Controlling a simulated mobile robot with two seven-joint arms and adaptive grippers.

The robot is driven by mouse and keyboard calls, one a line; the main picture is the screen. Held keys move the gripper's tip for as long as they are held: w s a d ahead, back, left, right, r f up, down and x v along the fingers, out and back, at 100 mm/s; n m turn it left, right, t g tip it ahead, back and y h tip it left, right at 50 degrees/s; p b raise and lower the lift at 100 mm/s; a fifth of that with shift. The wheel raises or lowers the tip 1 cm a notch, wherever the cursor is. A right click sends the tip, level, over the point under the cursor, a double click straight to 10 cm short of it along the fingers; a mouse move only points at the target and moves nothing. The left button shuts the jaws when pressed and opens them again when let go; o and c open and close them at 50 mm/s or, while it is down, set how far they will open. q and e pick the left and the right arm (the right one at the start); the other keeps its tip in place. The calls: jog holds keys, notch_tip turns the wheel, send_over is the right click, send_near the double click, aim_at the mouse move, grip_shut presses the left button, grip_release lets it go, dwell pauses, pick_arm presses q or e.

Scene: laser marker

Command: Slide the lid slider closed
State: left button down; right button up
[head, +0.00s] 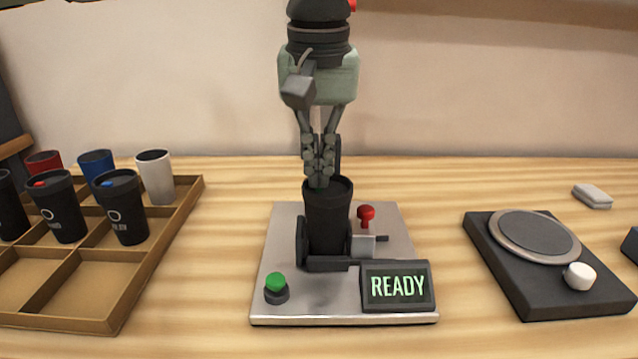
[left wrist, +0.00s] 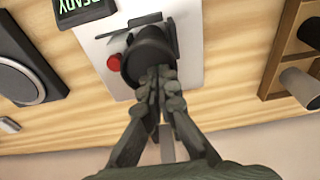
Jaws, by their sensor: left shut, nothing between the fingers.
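A black tumbler (head: 327,225) stands upright in the fixture of the laser marker (head: 400,235), and it also shows in the left wrist view (left wrist: 149,45). Its dark lid (head: 343,185) is on top. My left gripper (head: 318,182) points down with its fingers shut and empty. Its fingertips are right at the lid, toward its left part in the head view; I cannot tell whether they touch. The fingertips (left wrist: 157,72) overlap the tumbler's rim in the left wrist view. The lid slider is hidden or too dark to make out. My right gripper is in neither view.
The marker carries a green button (head: 276,283), a red knob (head: 366,214) and a display (head: 398,286) reading READY. A wooden tray (head: 150,262) with several cups stands left. A black device with a round plate (head: 533,236) stands right.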

pick_arm(q)
jog(key=shift+w, duration=0.1)
jog(key=shift+r+p, duration=0.2)
jog(key=shift+p, duration=0.1)
jog(key=shift+r+p, duration=1.65)
jog(key=shift+r, duration=0.45)
jog(key=shift+r+p, duration=0.45)
jog(key=shift+r, duration=0.75)
